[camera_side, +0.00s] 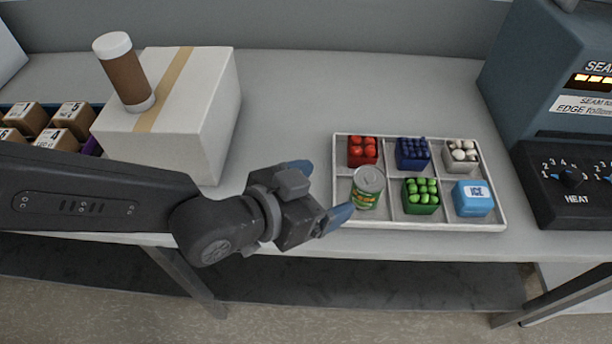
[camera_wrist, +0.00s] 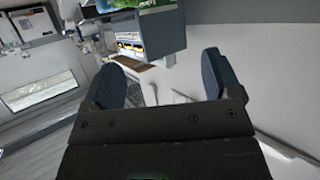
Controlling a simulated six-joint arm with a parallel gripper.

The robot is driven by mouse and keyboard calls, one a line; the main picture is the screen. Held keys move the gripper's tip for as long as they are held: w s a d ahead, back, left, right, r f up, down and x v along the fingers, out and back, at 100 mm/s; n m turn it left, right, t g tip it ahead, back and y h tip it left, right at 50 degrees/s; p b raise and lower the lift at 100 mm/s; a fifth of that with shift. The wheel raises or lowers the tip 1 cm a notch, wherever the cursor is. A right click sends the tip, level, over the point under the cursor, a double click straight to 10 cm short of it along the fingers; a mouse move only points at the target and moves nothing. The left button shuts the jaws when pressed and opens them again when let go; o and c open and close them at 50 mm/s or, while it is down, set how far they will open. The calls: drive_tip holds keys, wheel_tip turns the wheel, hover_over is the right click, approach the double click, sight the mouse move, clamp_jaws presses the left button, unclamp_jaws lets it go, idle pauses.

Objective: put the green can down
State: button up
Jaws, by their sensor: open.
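The green can (camera_side: 367,190) has a silver lid and a green and orange label. In the side view it stands roughly upright in the front-left compartment of the white divided tray (camera_side: 488,226). My gripper (camera_side: 320,191) is open, with its two blue fingers spread, just left of the can. No finger appears closed on the can. The wrist view shows both fingers of my gripper (camera_wrist: 162,78) apart with nothing clearly held between them. A green patch (camera_wrist: 122,5) is cut off at that view's top edge; I cannot tell what it is.
Other tray compartments hold red, dark blue, white and green items and a light blue box (camera_side: 473,199). A heat-control machine (camera_side: 560,110) stands right. A white carton (camera_side: 190,120) with a brown bottle (camera_side: 126,75) on top stands left. The table behind the tray is clear.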

drive_tip(key=shift+a, duration=0.1)
drive_tip(key=w+a+r+n+y, duration=0.25)
drive_tip(key=a+r, duration=0.25)
drive_tip(key=a, duration=0.6)
drive_tip(key=w+a+r+n+y, duration=0.1)
drive_tip(key=a+r+n+y, duration=0.15)
drive_tip(key=a+r, duration=0.65)
drive_tip(key=s+a+f+n+g+y, duration=0.1)
drive_tip(key=s+a+n+y, duration=0.1)
drive_tip(key=s+a, duration=0.6)
drive_tip(key=s+a+f+n+g+y, duration=0.2)
drive_tip(key=s+a, duration=0.7)
drive_tip(key=a, duration=0.8)
drive_tip(key=shift+n+y, duration=0.4)
drive_tip(key=shift+y, duration=0.2)
